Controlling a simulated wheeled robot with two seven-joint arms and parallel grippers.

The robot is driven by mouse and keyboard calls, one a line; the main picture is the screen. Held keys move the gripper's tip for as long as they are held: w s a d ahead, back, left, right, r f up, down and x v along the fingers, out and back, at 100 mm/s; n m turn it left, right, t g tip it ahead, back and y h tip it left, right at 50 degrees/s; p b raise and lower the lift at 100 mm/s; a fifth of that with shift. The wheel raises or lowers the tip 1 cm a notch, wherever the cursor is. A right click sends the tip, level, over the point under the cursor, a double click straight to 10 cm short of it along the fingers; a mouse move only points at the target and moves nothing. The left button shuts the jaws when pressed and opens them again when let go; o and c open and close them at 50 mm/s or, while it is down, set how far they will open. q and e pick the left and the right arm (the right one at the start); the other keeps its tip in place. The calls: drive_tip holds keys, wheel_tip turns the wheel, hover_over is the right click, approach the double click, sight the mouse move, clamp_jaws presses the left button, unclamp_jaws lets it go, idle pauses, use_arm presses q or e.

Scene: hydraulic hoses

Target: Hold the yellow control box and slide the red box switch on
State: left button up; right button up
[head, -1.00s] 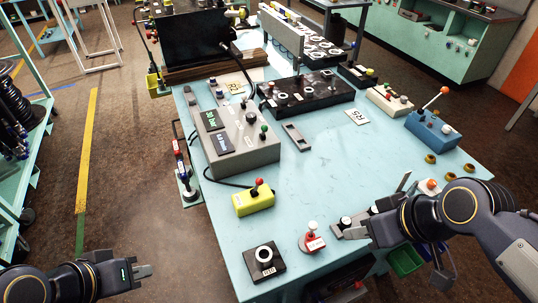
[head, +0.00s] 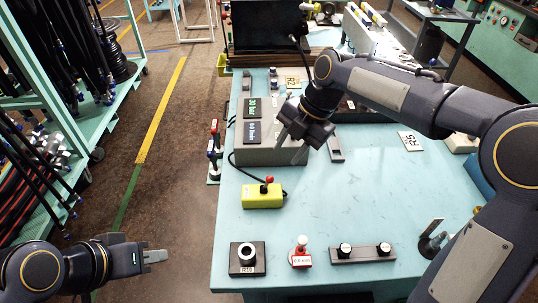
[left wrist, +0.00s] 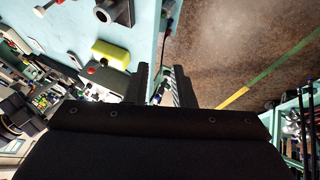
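The yellow control box (head: 263,197) lies on the blue table near its left edge, with a red knob (head: 269,180) on top and a black cable behind. It also shows in the left wrist view (left wrist: 110,53). My left gripper (head: 156,257) is off the table's left side, apart from both boxes. Its two fingers (left wrist: 160,87) are apart and empty. My right gripper (head: 291,146) is above the grey box's front, beyond the yellow box, with its fingers apart and apparently empty.
The grey box (head: 262,158) with green and dark displays stands behind the yellow box. A black box (head: 247,258) with a round knob and a grey two-knob bar (head: 361,252) flank the red box. The table's middle is clear. Hose racks stand at left.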

use_arm(q)
drive_tip(key=o, duration=0.7)
drive_tip(key=w+m, duration=0.1)
drive_tip(key=w+r+m+g, duration=0.1)
drive_tip(key=w+m, duration=0.2)
drive_tip(key=w, duration=0.1)
drive_tip(key=shift+w+d+r, duration=0.25)
drive_tip(key=shift+d+r, duration=0.05)
drive_tip(key=shift+d, duration=0.05)
drive_tip(key=o, duration=0.4)
drive_tip(key=w+d+m, duration=0.1)
drive_tip(key=w+m, duration=0.1)
drive_tip(key=w+d+m+g, duration=0.1)
drive_tip(key=w+m, duration=0.1)
drive_tip(key=w, duration=0.1)
drive_tip(key=w+d+m+g, duration=0.1)
drive_tip(key=w+m, duration=0.1)
drive_tip(key=shift+w+d+f+h, duration=0.1)
drive_tip(key=shift+w+f+h, duration=0.2)
drive_tip(key=shift+w+f, duration=0.05)
drive_tip(key=m+g, duration=0.3)
drive_tip(key=m, duration=0.6)
hover_over(244, 192)
drive_tip(key=a, duration=0.2)
wheel_tip(244, 192, down, 8)
drive_tip(key=x, duration=0.7)
drive_tip(key=shift+w+a+f, duration=0.1)
drive_tip(key=shift+w+f, duration=0.05)
